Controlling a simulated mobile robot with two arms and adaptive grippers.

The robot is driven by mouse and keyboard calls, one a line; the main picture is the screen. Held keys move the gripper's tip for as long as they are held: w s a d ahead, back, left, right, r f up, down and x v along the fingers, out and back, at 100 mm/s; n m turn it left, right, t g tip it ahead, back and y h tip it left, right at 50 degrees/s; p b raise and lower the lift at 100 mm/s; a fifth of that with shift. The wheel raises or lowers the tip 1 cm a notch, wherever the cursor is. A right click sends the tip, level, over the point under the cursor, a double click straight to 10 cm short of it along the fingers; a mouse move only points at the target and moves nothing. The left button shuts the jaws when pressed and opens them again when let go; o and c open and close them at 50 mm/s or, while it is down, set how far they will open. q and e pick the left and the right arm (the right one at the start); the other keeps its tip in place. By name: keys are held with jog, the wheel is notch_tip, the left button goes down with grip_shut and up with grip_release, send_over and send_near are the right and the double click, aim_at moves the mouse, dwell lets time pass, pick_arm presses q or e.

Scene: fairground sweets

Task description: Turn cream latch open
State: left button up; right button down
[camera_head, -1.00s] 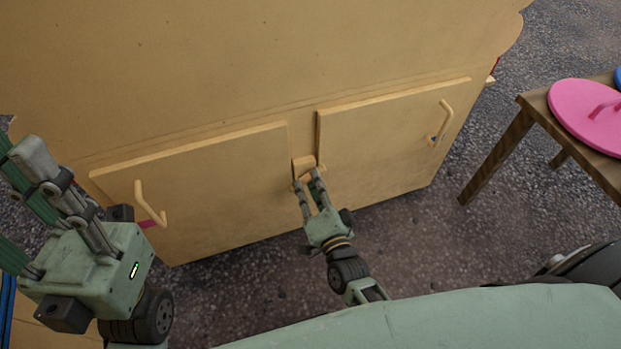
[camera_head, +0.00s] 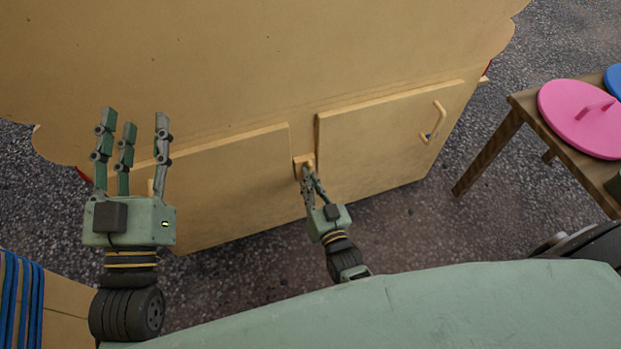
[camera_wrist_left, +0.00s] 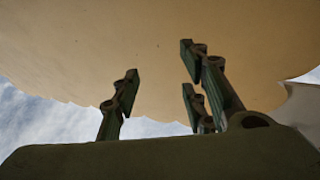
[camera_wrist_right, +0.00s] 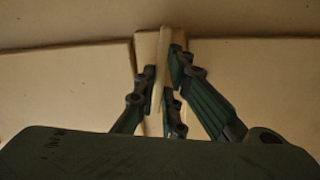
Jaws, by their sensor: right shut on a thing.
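The cream latch (camera_head: 309,160) sits between the two cabinet doors, on the front of the cream stall. My right gripper (camera_head: 309,174) is at it, with its fingers closed on the latch. The right wrist view shows the latch's upright bar (camera_wrist_right: 162,62) between the fingers (camera_wrist_right: 170,85). The fingers hide part of the latch. My left gripper (camera_head: 132,140) is raised in front of the left door (camera_head: 225,185), its fingers spread and pointing up, with nothing between them. In the left wrist view, its open fingers (camera_wrist_left: 165,85) stand against the stall and sky.
The right door (camera_head: 385,135) has a cream handle (camera_head: 434,122). The left door's handle is mostly hidden behind my left fingers. A wooden table (camera_head: 520,108) at right holds a pink lid (camera_head: 582,118) and a blue one (camera_head: 615,80). Dark ground lies below the doors.

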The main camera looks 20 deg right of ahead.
pick_arm(q)
jog(key=shift+w+a+f+g+p, duration=0.1)
jog(key=shift+w+f+g+p, duration=0.1)
jog(key=shift+f+g, duration=0.5)
jog(key=shift+w+a+f+g+p, duration=0.15)
jog(key=shift+f+g, duration=0.15)
jog(key=shift+f, duration=0.7)
pick_arm(e)
jog(key=shift+n, duration=1.1)
pick_arm(q)
jog(key=shift+d, duration=0.1)
pick_arm(e)
jog(key=c, duration=1.8)
grip_release()
jog(key=shift+c, duration=0.2)
jog(key=s, duration=1.2)
jog(key=shift+d, duration=0.2)
